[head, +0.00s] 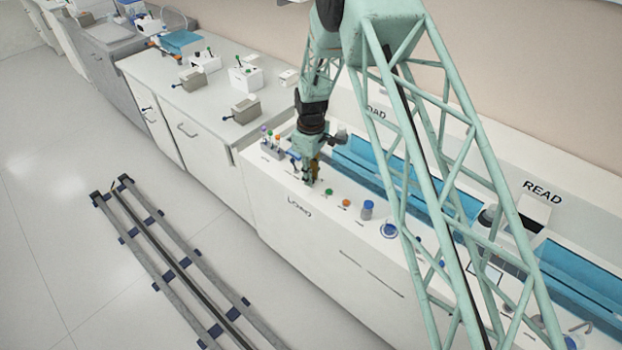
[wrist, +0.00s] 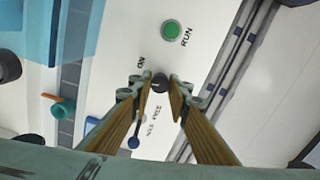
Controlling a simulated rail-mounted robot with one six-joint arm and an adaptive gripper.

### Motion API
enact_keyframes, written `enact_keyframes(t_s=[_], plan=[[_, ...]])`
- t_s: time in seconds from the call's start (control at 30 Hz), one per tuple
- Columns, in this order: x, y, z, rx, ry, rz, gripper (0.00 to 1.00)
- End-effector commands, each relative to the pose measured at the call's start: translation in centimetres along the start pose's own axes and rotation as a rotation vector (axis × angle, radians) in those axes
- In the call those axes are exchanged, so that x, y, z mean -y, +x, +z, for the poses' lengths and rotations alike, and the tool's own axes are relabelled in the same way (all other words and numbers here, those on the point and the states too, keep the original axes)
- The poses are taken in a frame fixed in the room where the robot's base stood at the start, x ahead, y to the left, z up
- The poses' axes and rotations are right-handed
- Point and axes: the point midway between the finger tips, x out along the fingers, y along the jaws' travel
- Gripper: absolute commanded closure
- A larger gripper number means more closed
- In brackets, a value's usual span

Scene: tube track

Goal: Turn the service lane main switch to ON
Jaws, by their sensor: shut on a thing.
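In the wrist view, a small black rotary knob (wrist: 160,84) on the white bench panel sits between the fingertips of my gripper (wrist: 161,90). The fingers are closed on it from both sides. A label reading ON is printed to the upper left of the knob. Which way the knob points cannot be told. In the head view, my gripper (head: 311,177) reaches down to the bench top near the LOAD lettering, and hides the knob.
A green button (wrist: 171,30) marked RUN lies beyond the knob; it also shows in the head view (head: 328,191). A tube rack (head: 271,148) stands left of my gripper. A blue-tipped lever (wrist: 133,142) is near the left finger.

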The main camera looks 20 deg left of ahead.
Motion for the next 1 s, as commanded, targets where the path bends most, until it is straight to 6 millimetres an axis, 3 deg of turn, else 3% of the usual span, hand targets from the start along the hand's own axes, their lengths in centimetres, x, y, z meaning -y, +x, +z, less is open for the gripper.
enact_keyframes(t_s=[0.6, 1.0], plan=[[-0.01, 0.12, -0.02, -0.001, 0.454, 0.000, 0.94], [0.00, 0.02, -0.01, 0.000, 0.599, 0.000, 0.94]])
